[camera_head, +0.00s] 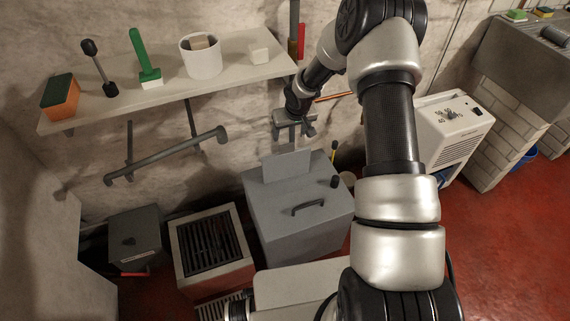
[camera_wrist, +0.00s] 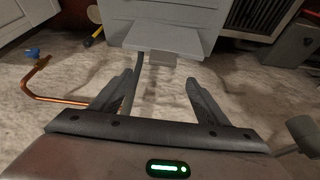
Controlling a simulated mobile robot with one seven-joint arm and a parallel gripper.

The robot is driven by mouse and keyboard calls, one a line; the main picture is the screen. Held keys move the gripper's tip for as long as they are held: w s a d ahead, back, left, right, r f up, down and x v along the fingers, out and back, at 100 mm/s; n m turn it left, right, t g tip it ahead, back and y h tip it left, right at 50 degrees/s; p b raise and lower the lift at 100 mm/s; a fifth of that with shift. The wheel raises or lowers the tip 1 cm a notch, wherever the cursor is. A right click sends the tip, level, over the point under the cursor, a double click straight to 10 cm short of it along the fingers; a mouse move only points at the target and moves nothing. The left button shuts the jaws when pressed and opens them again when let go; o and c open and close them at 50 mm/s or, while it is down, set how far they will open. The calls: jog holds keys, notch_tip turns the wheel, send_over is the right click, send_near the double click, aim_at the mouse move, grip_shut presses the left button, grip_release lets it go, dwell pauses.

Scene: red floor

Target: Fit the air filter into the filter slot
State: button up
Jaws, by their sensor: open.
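The air filter appears to be the flat pale grey panel (camera_head: 287,169) standing upright out of the top of a grey box-shaped unit (camera_head: 300,215). In the wrist view the panel (camera_wrist: 172,38) has a small tab (camera_wrist: 162,58) on its near edge. The filter slot is hidden, and I cannot tell how deep the panel sits. My gripper (camera_head: 294,137) is above the panel. In the wrist view my gripper (camera_wrist: 160,78) is open and empty, its fingers either side of the tab's line, with a visible gap to the tab.
A wall shelf (camera_head: 170,92) with a white pot (camera_head: 200,56) and other items is left of my gripper. A wall rail (camera_head: 168,156) runs below it. A grated box (camera_head: 208,245) and dark box (camera_head: 136,238) stand left of the unit. A white heater (camera_head: 455,135) stands right.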

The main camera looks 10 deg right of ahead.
aim_at(287, 144)
jog(key=x, duration=0.3)
jog(key=b+x, duration=0.1)
jog(key=x, duration=0.2)
jog(key=s+b+x, duration=0.1)
jog(key=x, duration=0.3)
jog(key=shift+w+a+f, duration=0.1)
jog(key=shift+a+f, duration=0.05)
jog(key=shift+f, duration=0.1)
jog(key=c, duration=1.5)
jog(key=shift+r, duration=0.1)
